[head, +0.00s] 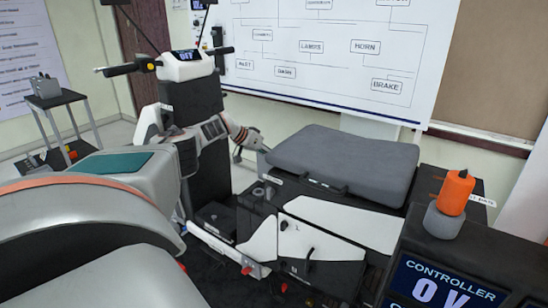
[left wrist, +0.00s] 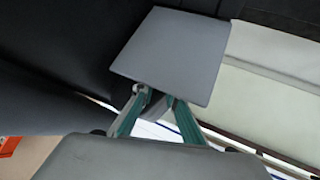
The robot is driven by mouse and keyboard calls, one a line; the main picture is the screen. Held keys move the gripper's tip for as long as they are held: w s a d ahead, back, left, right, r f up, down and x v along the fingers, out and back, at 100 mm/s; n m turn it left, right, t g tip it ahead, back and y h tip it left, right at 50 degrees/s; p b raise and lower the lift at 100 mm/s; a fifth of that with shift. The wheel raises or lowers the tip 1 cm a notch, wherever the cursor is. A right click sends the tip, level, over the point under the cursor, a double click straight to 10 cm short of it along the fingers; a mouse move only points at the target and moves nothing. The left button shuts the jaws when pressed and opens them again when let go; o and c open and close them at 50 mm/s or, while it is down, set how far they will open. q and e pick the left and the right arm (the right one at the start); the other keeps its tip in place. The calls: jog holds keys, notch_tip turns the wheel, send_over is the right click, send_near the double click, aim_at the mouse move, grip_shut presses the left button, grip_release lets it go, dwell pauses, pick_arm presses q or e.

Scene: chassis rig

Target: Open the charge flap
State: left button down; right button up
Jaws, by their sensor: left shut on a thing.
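In the left wrist view, a flat grey square plate, which I take to be the charge flap (left wrist: 175,55), stands out from a dark surface. My left gripper (left wrist: 158,98) has its two teal-padded fingers closed together at the plate's near edge. The exact grip point is small and hard to make out. In the head view, my left gripper (head: 258,143) is at the end of a white arm with a red band, close to the left end of the grey seat. I cannot make out the flap in the head view. My right gripper is not in view.
The grey seat (head: 345,160) lies on the black chassis. The steering column (head: 195,100) with handlebar and display stands at its left. A controller box (head: 440,245) with an orange knob (head: 456,192) is at the right front. A small stand (head: 58,100) is at the far left.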

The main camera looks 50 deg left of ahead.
pick_arm(q)
jog(key=shift+s+d+f, duration=0.15)
jog(key=shift+s+f, duration=0.1)
jog(key=shift+f, duration=0.45)
jog(key=c, duration=2)
grip_release()
jog(key=shift+w, duration=0.1)
jog(key=shift+a+r, duration=0.2)
jog(key=shift+r, duration=0.05)
jog(key=shift+r, duration=0.1)
jog(key=shift+s+a+r, duration=0.25)
jog(key=shift+s+r, duration=0.1)
jog(key=v, duration=1)
jog(key=shift+s+r, duration=0.2)
jog(key=shift+s, duration=0.05)
